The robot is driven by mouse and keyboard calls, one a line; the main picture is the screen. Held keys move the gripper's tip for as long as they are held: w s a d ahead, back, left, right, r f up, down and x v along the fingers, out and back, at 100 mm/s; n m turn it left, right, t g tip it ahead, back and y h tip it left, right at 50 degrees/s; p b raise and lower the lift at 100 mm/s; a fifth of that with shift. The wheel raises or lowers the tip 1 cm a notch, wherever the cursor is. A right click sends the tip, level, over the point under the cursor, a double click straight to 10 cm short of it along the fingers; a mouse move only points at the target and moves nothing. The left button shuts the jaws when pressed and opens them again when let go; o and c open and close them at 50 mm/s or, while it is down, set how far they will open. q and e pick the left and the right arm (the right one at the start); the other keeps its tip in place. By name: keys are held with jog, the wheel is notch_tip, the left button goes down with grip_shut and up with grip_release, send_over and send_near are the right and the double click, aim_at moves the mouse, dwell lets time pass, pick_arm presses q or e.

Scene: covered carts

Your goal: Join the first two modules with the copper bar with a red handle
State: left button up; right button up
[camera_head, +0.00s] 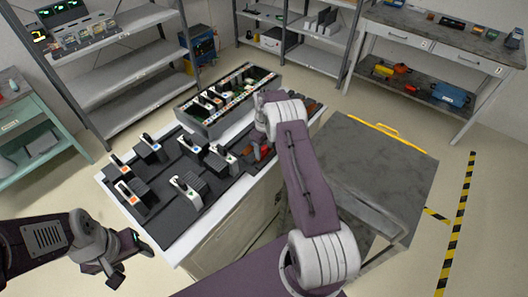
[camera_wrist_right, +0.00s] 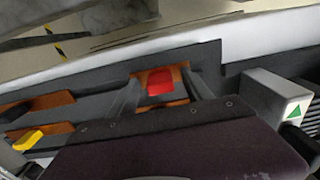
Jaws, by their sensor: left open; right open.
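The copper bar with a red handle (camera_wrist_right: 158,83) lies in a slot of the black tray in the right wrist view; its red block also shows in the head view (camera_head: 265,151). My right gripper (camera_wrist_right: 163,78) is open, with one finger on each side of the red handle. I cannot tell whether the fingers touch it. One module with a green triangle (camera_wrist_right: 285,108) is beside my right gripper. My left gripper (camera_head: 128,262) is open and empty, left of the cart.
Another copper bar with a yellow handle (camera_wrist_right: 28,140) lies near the red one. An open case of modules (camera_head: 228,100) stands at the cart's back. A grey-topped cart (camera_head: 375,170) with a yellow handle is to the right, its top clear. Shelves (camera_head: 115,80) stand behind.

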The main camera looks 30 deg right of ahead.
jog(key=shift+r, duration=0.1)
grip_shut()
